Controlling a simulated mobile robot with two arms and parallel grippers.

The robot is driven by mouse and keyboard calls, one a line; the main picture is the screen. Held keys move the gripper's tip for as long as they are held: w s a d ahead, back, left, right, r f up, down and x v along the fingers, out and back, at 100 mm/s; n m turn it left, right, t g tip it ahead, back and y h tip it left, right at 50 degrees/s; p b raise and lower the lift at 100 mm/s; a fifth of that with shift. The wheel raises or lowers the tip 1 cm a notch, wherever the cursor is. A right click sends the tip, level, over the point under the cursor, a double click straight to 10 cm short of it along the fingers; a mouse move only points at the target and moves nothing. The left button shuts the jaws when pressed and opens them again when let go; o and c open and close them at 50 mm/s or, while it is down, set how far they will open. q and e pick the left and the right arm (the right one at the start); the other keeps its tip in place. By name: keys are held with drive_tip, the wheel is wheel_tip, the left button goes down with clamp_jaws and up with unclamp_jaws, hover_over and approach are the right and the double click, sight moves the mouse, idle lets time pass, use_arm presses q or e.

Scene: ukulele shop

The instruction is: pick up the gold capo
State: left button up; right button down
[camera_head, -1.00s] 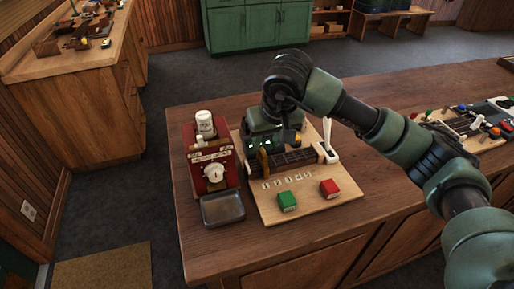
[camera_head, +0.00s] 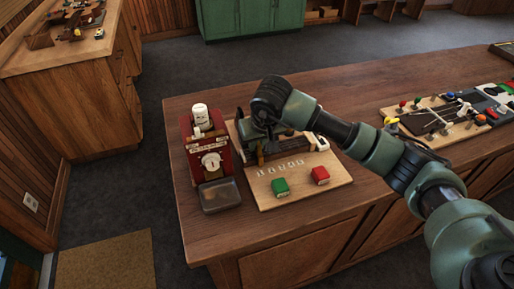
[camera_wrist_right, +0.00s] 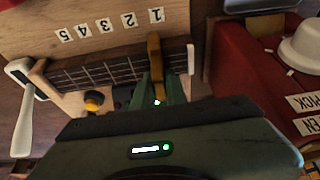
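The gold capo (camera_wrist_right: 154,52) is clamped across the strings of a dark fretboard (camera_wrist_right: 105,72), near the card marked 1. In the head view the capo (camera_head: 261,156) shows as a small upright gold piece at the fretboard's left end. My right gripper (camera_wrist_right: 158,88) is over the fretboard, with its green fingers on either side of the capo's near end. Whether they press on it or only straddle it I cannot tell. In the head view my own wrist hides much of the fretboard. My left gripper is not in view.
A red box (camera_head: 211,158) with a white knob stands just left of the board, a metal tray (camera_head: 219,195) in front of it.

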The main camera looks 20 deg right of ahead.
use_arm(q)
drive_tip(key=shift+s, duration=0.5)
use_arm(e)
drive_tip(key=shift+r, duration=0.15)
